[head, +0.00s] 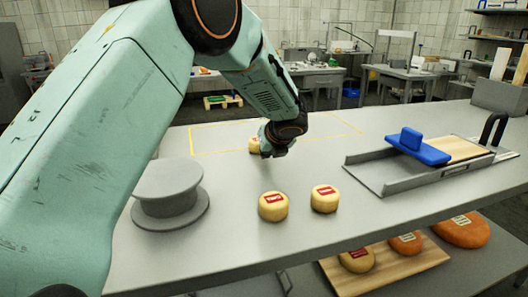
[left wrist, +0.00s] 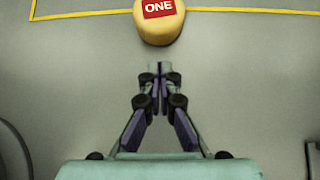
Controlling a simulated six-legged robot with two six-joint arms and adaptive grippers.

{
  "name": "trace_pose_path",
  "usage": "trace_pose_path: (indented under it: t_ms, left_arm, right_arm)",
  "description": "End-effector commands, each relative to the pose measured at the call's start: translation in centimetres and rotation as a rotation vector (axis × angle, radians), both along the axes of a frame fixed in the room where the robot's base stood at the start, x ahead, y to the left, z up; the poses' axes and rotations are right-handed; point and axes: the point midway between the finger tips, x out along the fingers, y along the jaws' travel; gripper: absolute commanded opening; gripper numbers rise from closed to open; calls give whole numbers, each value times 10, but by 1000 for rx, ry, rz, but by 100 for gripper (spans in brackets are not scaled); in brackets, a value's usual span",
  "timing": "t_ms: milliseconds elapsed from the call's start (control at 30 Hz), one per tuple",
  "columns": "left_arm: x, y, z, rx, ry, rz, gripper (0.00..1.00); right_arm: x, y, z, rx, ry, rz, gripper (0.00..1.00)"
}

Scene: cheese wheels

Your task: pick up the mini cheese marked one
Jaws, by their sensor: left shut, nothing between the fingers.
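The mini cheese marked one (left wrist: 160,28) is a small yellow round with a red label reading ONE. It sits at the top of the left wrist view, by the yellow line. In the head view the mini cheese (head: 254,144) is partly hidden behind my left gripper (head: 270,152). My left gripper (left wrist: 160,68) is shut and empty, its fingertips pointing at the cheese with a small gap in the picture. Two more mini cheeses with red labels, one on the left (head: 273,207) and one on the right (head: 324,199), stand nearer on the table. My right gripper is not in view.
A grey round stand (head: 168,190) is on the table at left. A slicing board with a blue handle block (head: 418,148) stands at right. A yellow outline (head: 215,152) marks the table's far part. Larger cheeses lie on a wooden board (head: 425,261) on a lower shelf.

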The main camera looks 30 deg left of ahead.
Motion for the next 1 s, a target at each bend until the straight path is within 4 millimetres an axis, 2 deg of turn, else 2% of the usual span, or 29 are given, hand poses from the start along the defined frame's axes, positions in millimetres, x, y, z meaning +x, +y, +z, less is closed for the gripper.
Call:
trace_pose_path:
  t_ms: [233, 667, 767, 1000]
  left_arm:
    - [14, 17, 2, -1, -1, 1, 0]
    - [17, 19, 2, 0, -1, 1, 0]
    - [19, 22, 3, -2, 1, 1, 0]
    - [33, 38, 6, -2, 0, 3, 0]
  right_arm:
    - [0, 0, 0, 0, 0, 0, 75]
    - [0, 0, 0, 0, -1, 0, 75]
    - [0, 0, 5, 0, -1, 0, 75]
    - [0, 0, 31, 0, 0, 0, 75]
